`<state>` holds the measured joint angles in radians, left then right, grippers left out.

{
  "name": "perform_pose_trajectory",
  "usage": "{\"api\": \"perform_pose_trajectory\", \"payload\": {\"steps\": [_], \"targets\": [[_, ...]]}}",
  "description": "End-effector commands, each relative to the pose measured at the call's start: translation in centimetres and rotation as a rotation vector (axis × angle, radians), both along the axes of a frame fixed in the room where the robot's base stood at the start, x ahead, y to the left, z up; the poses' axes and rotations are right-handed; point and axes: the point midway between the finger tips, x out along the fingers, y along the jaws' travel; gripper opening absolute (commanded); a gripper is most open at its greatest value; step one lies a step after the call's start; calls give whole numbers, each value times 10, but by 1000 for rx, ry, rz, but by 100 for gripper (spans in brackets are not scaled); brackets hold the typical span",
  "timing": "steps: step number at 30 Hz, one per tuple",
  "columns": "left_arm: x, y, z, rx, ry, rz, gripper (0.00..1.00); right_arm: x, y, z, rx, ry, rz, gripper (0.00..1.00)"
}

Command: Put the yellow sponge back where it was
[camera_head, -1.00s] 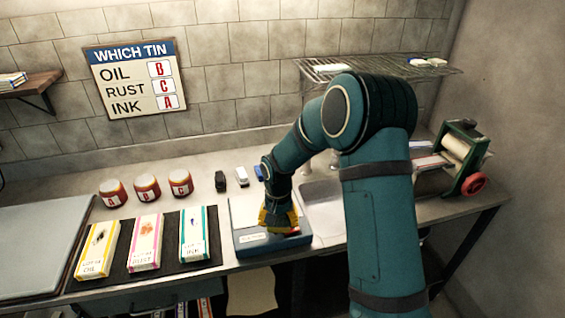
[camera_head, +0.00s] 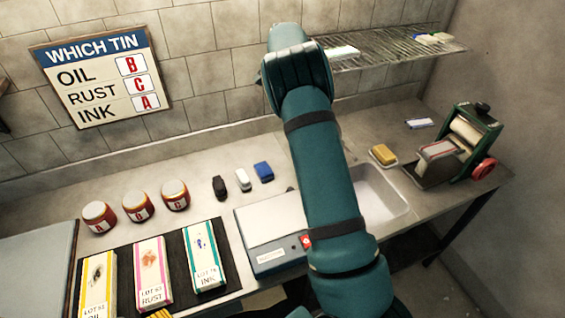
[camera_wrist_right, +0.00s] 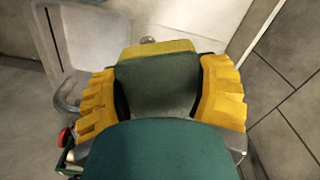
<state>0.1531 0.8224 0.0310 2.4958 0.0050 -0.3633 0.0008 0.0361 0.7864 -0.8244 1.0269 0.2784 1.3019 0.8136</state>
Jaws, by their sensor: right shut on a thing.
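My right gripper (camera_wrist_right: 158,72) shows in the right wrist view, its two ribbed yellow fingers shut on the yellow sponge (camera_wrist_right: 155,47). The sponge's yellow edge shows at the far side, with a dark green face towards the camera. In the head view my right arm stands upright in front of the sink and hides the gripper and the held sponge. A small ribbed yellow bit at the bottom edge of the head view may be my left gripper; its jaws do not show.
A roller press (camera_head: 465,145) stands further right. The blue-grey scale (camera_head: 268,230), tins and mat of boxes are left. A wire shelf (camera_head: 385,50) hangs above.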

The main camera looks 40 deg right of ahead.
Motion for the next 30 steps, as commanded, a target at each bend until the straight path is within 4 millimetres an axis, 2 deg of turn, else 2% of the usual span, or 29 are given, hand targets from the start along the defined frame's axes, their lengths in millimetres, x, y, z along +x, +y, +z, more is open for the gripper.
{"api": "perform_pose_trajectory", "payload": {"steps": [3, 21, 27, 30], "targets": [[0, 0, -3, 1, 0, 0, 85, -1, 1, -32, 1, 6, 0, 27], [0, 0, -5, 1, -1, 0, 85, -1, 0, -178, 0, 5, 1, 27], [0, 0, -5, 1, -1, 0, 85, -1, 0, -213, -1, 3, 2, 27], [0, 0, -4, 1, -1, 0, 85, 0, 0, -221, -1, 0, 2, 27]]}}
